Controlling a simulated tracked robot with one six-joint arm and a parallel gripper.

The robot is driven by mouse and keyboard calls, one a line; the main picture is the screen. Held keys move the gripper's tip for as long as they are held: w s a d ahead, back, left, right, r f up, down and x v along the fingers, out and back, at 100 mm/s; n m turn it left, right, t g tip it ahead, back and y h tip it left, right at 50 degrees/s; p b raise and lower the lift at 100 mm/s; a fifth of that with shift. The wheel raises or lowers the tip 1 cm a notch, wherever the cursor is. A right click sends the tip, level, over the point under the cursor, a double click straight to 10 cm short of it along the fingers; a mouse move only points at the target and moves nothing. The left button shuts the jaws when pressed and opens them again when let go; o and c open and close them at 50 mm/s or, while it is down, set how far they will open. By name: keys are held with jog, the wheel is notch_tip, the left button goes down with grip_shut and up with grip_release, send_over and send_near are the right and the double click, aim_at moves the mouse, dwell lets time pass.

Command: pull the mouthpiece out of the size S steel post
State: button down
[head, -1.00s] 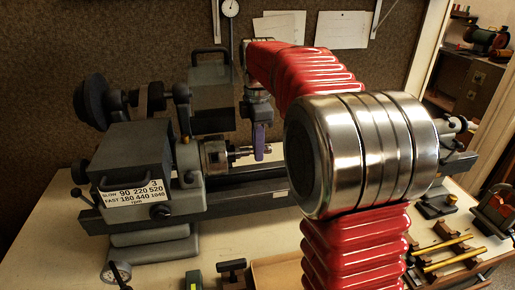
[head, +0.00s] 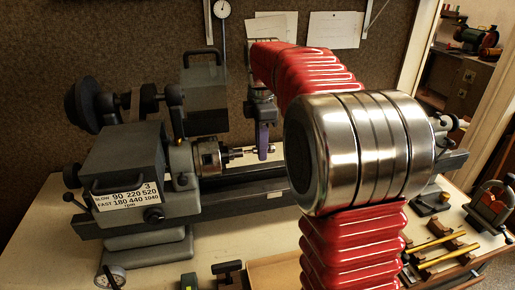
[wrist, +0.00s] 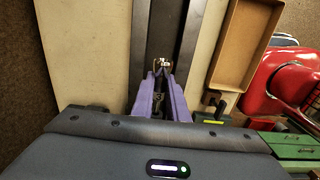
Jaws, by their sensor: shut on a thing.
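The grey lathe's steel chuck (head: 207,157) faces right in the head view. A thin steel post (head: 238,153) sticks out of it towards my gripper. My gripper (head: 262,150) points down with purple fingers, just right of the post. It is shut on the small shiny mouthpiece (head: 273,148), whose end shows right of the fingers. In the wrist view the mouthpiece (wrist: 163,66) is a small bright piece at the fingertips. I cannot tell whether the mouthpiece is still around the post's end or clear of it. No size mark is readable.
The lathe bed (head: 240,188) runs below the gripper. My red arm and its steel joint hide the bed's middle. The headstock (head: 125,170) stands left. A shallow tan tray (wrist: 238,45) lies beside the bed. Brass rods (head: 440,250) on blocks lie at the right.

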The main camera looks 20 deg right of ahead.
jog(key=shift+s+d, duration=0.25)
jog(key=shift+d, duration=0.85)
jog(key=shift+s+r, duration=0.1)
jog(key=s+r, duration=0.4)
jog(key=shift+s+a+r, duration=0.35)
jog(key=shift+a+r, duration=0.05)
jog(key=shift+a, duration=0.05)
dwell(0.4)
